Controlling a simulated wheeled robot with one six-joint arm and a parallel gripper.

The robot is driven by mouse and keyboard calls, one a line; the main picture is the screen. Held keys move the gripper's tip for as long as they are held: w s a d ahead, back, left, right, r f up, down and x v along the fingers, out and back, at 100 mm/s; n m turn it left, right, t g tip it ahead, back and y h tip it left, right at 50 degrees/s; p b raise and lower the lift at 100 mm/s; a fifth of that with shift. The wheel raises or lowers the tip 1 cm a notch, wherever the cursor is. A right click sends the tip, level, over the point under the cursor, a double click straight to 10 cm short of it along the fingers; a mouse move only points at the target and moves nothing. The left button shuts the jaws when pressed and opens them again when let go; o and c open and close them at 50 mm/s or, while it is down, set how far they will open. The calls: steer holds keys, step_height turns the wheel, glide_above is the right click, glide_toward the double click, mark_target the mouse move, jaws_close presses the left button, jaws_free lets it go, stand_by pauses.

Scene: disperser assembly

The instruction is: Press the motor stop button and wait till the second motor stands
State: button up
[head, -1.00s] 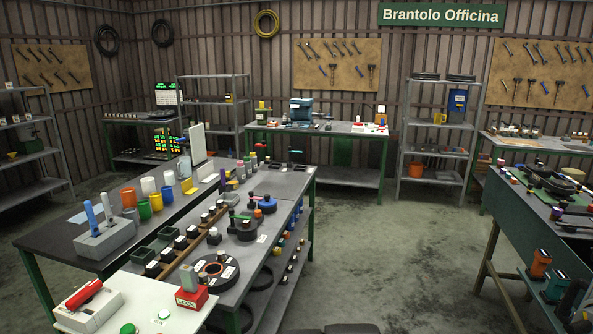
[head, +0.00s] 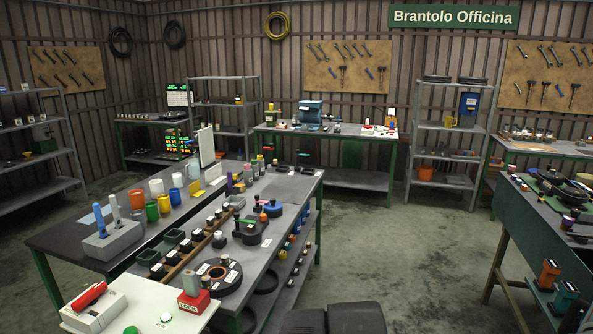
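My gripper is not in view. A pale control table (head: 150,300) stands at the bottom left. On it are a white box with a red lever (head: 88,295), a green button (head: 130,330) cut by the bottom edge, a small round pale green button (head: 166,317) and a red block marked LOCK (head: 193,303). I cannot tell which of these is the motor stop button. A blue machine (head: 311,112) sits on the back bench; I cannot tell whether it is a motor or whether it turns.
A long grey bench (head: 290,187) holds coloured cups, black parts and a large dark ring (head: 218,278). A green-sided bench (head: 530,235) stands at the right. Shelves and a back bench (head: 350,134) line the wall. The concrete floor (head: 400,240) between the benches is clear.

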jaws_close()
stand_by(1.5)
